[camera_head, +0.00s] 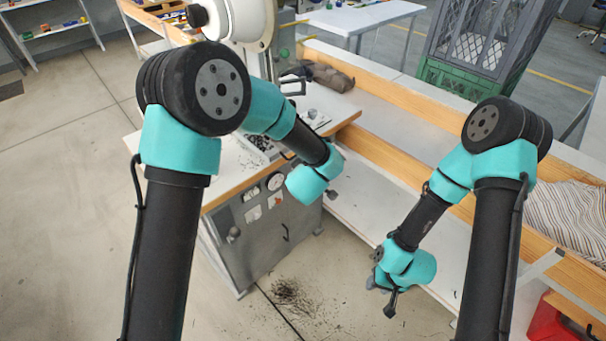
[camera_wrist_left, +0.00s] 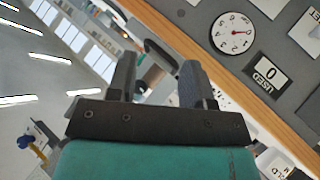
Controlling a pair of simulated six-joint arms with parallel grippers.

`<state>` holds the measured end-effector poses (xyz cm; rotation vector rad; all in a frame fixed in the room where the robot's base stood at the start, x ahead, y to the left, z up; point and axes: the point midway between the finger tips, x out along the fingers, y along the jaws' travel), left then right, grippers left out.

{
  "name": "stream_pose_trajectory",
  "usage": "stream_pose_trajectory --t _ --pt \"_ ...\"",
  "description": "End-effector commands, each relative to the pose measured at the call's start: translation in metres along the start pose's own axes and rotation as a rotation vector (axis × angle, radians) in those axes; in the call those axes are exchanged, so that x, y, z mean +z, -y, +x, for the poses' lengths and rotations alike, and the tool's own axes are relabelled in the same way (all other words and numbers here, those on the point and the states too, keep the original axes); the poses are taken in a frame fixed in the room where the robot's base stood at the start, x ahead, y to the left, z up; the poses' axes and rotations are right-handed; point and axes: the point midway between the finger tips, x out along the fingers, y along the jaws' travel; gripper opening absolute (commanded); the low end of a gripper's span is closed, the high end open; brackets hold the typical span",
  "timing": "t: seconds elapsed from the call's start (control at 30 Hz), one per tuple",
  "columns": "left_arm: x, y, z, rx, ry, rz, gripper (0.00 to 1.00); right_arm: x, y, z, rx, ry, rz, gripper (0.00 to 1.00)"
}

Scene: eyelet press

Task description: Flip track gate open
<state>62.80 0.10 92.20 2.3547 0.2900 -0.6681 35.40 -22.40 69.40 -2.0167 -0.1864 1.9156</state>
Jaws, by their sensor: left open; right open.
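The white eyelet press (camera_head: 250,22) stands on the wood-edged bench. A dark bracket-like piece (camera_head: 292,84) sticks out at its right side; I cannot tell whether it is the track gate. In the left wrist view my left gripper (camera_wrist_left: 158,78) is open, its two dark fingers apart. A dark, round-ended bar (camera_wrist_left: 165,52) shows beyond and between the fingers, and I cannot tell whether they touch it. My right gripper (camera_head: 381,296) is open and empty, low over the floor.
The bench's grey front panel (camera_head: 262,240) carries a dial gauge (camera_wrist_left: 233,32) and a "USED 0" counter (camera_wrist_left: 268,74). A small tray of dark bits (camera_head: 262,143) sits on the bench. A long shelf (camera_head: 400,118) with wood edges runs right. Dark scraps (camera_head: 292,294) lie on open floor.

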Motion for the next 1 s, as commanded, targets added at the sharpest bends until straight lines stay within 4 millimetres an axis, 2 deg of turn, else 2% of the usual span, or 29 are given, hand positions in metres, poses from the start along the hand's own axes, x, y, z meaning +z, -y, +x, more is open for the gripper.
stream_pose_trajectory --t 0.1,0.23,0.8,0.87,0.97,1.0 --pt "0.007 0.012 0.002 -0.006 0.035 0.002 0.47 0.0 0.0 0.0 0.0 0.0 0.0 0.43" --pt "0.011 0.018 0.003 -0.009 0.056 0.003 0.47 0.0 0.0 0.0 0.0 0.0 0.0 0.43" --pt "0.012 0.021 0.003 -0.012 0.065 0.007 0.47 0.0 0.0 0.0 0.0 0.0 0.0 0.43" --pt "0.013 0.028 0.004 -0.016 0.079 0.018 0.47 0.0 0.0 0.0 0.0 0.0 0.0 0.43" --pt "0.017 0.05 0.005 -0.029 0.134 0.064 0.47 0.0 0.0 0.0 0.0 0.0 0.0 0.43" --pt "0.019 0.064 0.006 -0.038 0.168 0.091 0.47 0.0 0.0 0.0 0.0 0.0 0.0 0.43"
